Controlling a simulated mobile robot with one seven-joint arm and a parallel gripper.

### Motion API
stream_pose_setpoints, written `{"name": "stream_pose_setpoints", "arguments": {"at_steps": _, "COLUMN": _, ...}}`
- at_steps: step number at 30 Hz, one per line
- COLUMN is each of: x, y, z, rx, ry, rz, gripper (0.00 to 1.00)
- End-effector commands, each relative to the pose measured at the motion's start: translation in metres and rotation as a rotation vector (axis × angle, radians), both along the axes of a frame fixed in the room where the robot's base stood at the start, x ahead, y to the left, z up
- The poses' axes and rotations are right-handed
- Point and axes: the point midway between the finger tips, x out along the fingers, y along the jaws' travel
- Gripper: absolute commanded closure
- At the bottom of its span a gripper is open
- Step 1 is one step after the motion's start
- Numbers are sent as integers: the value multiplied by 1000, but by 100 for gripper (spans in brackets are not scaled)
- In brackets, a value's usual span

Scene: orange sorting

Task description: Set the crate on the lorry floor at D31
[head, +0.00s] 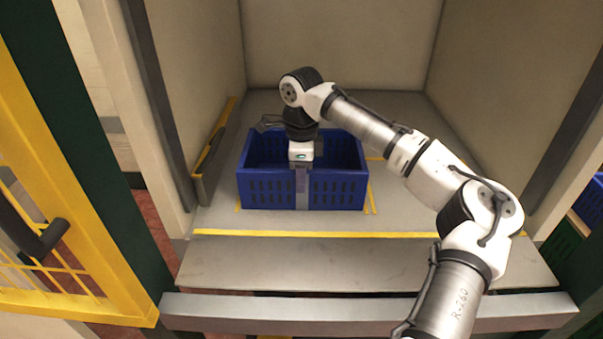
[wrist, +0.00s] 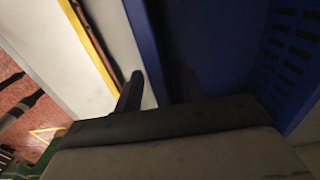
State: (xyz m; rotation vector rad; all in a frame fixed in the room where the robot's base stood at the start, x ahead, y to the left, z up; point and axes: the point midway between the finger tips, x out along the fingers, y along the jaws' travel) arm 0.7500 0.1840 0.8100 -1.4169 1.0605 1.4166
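The blue crate (head: 342,190) stands upright on the grey lorry floor (head: 400,205). Yellow marking lines (head: 370,200) show beside its right and left front corners. No label reading D31 is legible. My gripper (head: 302,186) points down at the middle of the crate's front wall, with one finger outside it. In the wrist view, my gripper's fingers (wrist: 161,90) are on either side of the blue wall (wrist: 143,40). A thin strip of floor shows between the outer finger and the wall, so the gripper looks open. The inner finger is dark and hard to see. The crate's visible inside looks empty.
A yellow line (head: 330,233) runs along the lorry floor's front edge, with a grey ramp plate (head: 350,262) before it. A side wall stands close left of the crate. The floor to its right is clear. A yellow barred gate (head: 60,290) is at far left.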

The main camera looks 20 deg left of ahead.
Motion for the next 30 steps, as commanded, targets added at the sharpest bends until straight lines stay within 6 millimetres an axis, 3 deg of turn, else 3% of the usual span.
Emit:
{"name": "stream_pose_setpoints", "arguments": {"at_steps": 5, "x": 0, "y": 1, "z": 16, "rx": 2, "ry": -2, "rz": 0, "gripper": 60}}
{"name": "stream_pose_setpoints", "arguments": {"at_steps": 15, "x": 0, "y": 1, "z": 92, "rx": 3, "ry": -2, "rz": 0, "gripper": 60}}
{"name": "stream_pose_setpoints", "arguments": {"at_steps": 21, "x": 1, "y": 0, "z": 127, "rx": -1, "ry": -4, "rz": -2, "gripper": 60}}
{"name": "stream_pose_setpoints", "arguments": {"at_steps": 30, "x": 0, "y": 0, "z": 139, "rx": 1, "ry": -2, "rz": 0, "gripper": 60}}
